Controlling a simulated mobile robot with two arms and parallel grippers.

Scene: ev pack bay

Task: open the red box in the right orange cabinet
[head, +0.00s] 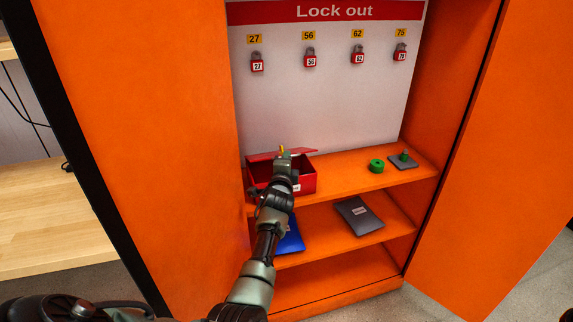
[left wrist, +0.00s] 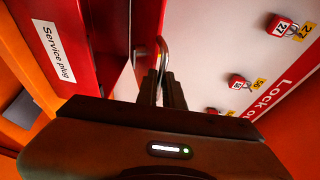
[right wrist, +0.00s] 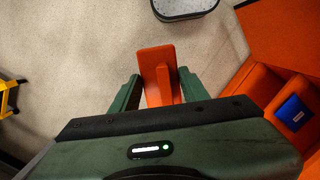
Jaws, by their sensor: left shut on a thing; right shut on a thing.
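The red box (head: 308,182) sits on the upper shelf of the orange cabinet, at its left end. Its red lid (head: 300,152) is raised at the back, and part of the inside shows. In the left wrist view the box (left wrist: 62,25) carries a "Service plug" label. My left gripper (head: 284,155) is over the box and hides part of it. In the left wrist view its fingers (left wrist: 161,88) are shut at a bent metal loop (left wrist: 161,50) by the lid. My right gripper (right wrist: 157,85) is shut on an orange piece (right wrist: 154,62), perhaps a door part.
Several red padlocks (head: 310,61) hang on the back panel. A green roll (head: 376,166) and a grey pad (head: 402,162) lie right on the upper shelf. A blue folder (head: 291,238) and a grey one (head: 358,214) lie below. Orange doors (head: 140,120) stand open either side.

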